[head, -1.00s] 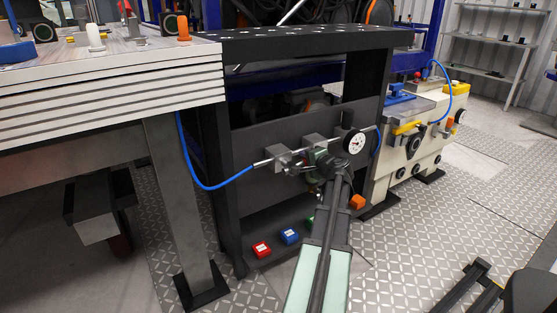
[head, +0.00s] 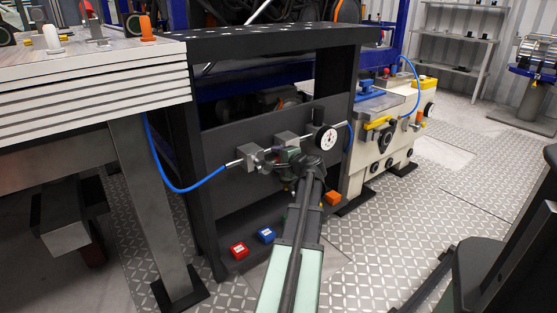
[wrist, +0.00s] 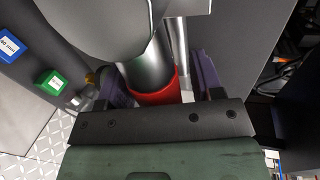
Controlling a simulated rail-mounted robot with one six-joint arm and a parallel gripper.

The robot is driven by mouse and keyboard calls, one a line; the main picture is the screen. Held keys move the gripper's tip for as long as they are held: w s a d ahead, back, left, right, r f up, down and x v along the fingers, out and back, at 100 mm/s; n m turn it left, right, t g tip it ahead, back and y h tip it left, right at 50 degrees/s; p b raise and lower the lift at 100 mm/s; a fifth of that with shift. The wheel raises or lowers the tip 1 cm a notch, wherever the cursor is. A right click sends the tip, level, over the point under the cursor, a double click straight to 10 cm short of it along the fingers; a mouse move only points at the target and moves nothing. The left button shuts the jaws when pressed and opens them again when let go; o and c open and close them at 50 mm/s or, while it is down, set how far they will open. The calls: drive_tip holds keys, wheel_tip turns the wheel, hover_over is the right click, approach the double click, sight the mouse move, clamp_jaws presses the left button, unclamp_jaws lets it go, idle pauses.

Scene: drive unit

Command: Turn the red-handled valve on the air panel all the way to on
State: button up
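The air panel (head: 228,182) is a dark upright plate inside a black frame. A pipe line with grey blocks (head: 249,157) and a round white gauge (head: 327,139) runs across it. My gripper (head: 286,158) is at this line, just left of and below the gauge. The valve's red handle is hidden there in the head view. In the wrist view, a red sleeve (wrist: 155,93) on a grey metal cylinder lies between the two dark purple fingers of my gripper (wrist: 160,82). A gap shows between the red sleeve and the right finger.
A blue hose (head: 180,187) hangs left of the panel. Red (head: 239,250), blue (head: 266,235) and orange (head: 333,198) blocks sit at the frame's foot. A steel-legged workbench (head: 150,200) stands left, a cream machine (head: 385,145) right.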

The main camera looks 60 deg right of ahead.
drive_tip(key=p+v, duration=0.2)
drive_tip(key=v, duration=0.9)
drive_tip(key=shift+p, duration=0.4)
drive_tip(key=shift+w, duration=0.1)
idle(0.7)
drive_tip(key=w+a+f+n+g+y+p, duration=0.1)
drive_tip(key=w+a+f+n+g+y, duration=0.3)
drive_tip(key=a, duration=0.4)
drive_tip(key=w+a+f+n+g+y, duration=0.1)
drive_tip(key=w+a+f+n, duration=0.1)
drive_tip(key=w+a+n, duration=0.45)
drive_tip(key=w+a+f+n+g+y+p, duration=0.1)
drive_tip(key=w+a+f+g+y, duration=0.2)
drive_tip(key=a, duration=0.6)
drive_tip(key=w+a+f+n+g, duration=0.1)
drive_tip(key=a+n, duration=0.3)
drive_tip(key=a, duration=0.8)
drive_tip(key=w+a+f+n+g+b, duration=0.1)
drive_tip(key=w+a+n, duration=0.3)
drive_tip(key=a, duration=0.8)
drive_tip(key=w+a+f+n+g+h+b, duration=0.1)
drive_tip(key=w+a+n+g, duration=0.1)
drive_tip(key=a, duration=1)
drive_tip(key=shift+w+a+f+n+g, duration=0.35)
drive_tip(key=shift+n+g, duration=0.35)
drive_tip(key=shift+n, duration=0.45)
